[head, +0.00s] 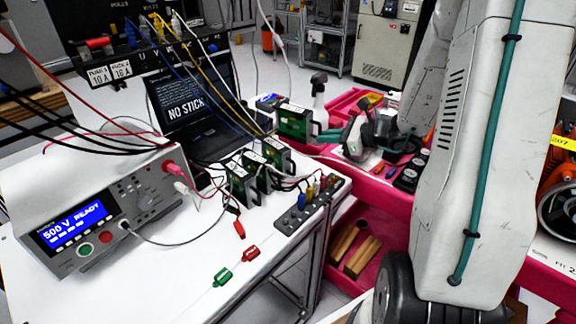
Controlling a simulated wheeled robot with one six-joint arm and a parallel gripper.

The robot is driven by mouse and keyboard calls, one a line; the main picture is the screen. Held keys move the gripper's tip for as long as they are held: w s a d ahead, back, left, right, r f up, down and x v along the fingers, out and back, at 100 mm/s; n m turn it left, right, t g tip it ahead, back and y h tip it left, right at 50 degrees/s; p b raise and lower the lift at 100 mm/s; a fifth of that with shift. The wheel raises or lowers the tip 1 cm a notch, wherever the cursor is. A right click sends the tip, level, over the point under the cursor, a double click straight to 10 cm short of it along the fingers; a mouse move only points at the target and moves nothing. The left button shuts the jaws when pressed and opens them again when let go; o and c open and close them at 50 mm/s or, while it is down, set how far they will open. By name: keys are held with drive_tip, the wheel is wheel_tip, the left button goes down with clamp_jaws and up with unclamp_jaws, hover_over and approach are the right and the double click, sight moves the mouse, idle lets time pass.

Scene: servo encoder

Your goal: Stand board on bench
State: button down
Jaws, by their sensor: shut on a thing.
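My gripper (322,133) reaches in from the right and is shut on a green board (295,121) with a dark casing and a white label. It holds this board above the back right part of the white bench (170,268). Several similar green boards (241,184) stand upright in a row on the bench, below and left of the held one. The fingertips are small in the head view, and their contact with the board is partly hidden.
A tester (100,215) reading "500 V READY" stands at left, with a laptop (195,100) behind. A grey strip with coloured plugs (310,205) lies at the bench's right edge. Cables hang overhead. Red and green clips lie in front. A pink cart (385,188) stands right.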

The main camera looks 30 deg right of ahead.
wheel_tip(320, 180, down, 10)
drive_tip(key=shift+r, duration=0.2)
idle(0.3)
drive_tip(key=c, duration=1.5)
unclamp_jaws()
drive_tip(key=shift+f, duration=0.1)
